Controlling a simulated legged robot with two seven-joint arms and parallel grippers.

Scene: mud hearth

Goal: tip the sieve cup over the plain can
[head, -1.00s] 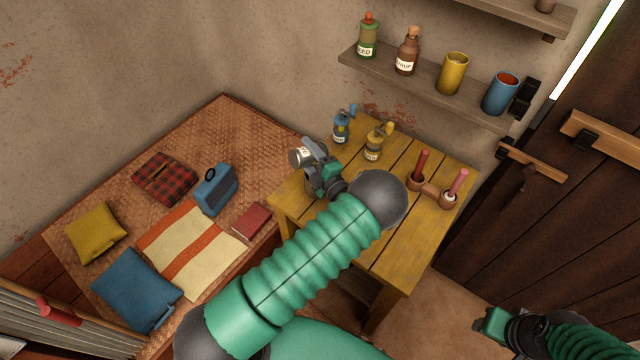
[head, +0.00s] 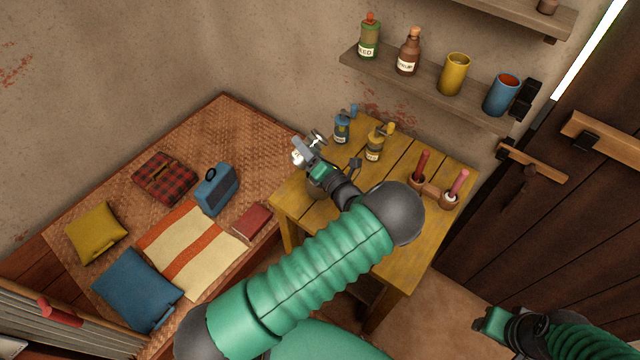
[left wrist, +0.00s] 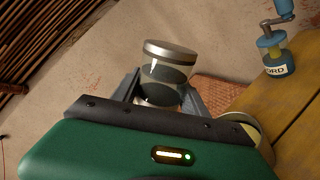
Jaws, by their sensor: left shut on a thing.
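My left gripper (head: 308,150) is shut on the sieve cup, a small round vessel with a silvery metal end and dark patches on a pale side (left wrist: 168,75). In the left wrist view the cup sits between the two fingers. In the head view the gripper hides most of it, and it is held above the left back edge of the yellow table. A can with a pale rim (left wrist: 245,122), probably the plain can, stands beside and below the gripper, partly hidden by its body. My right gripper (head: 492,320) is at the lower right, away from the table; its fingers are unclear.
A shelf (head: 425,95) with bottles and cups is above. A woven bed (head: 235,125) with cushions lies left.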

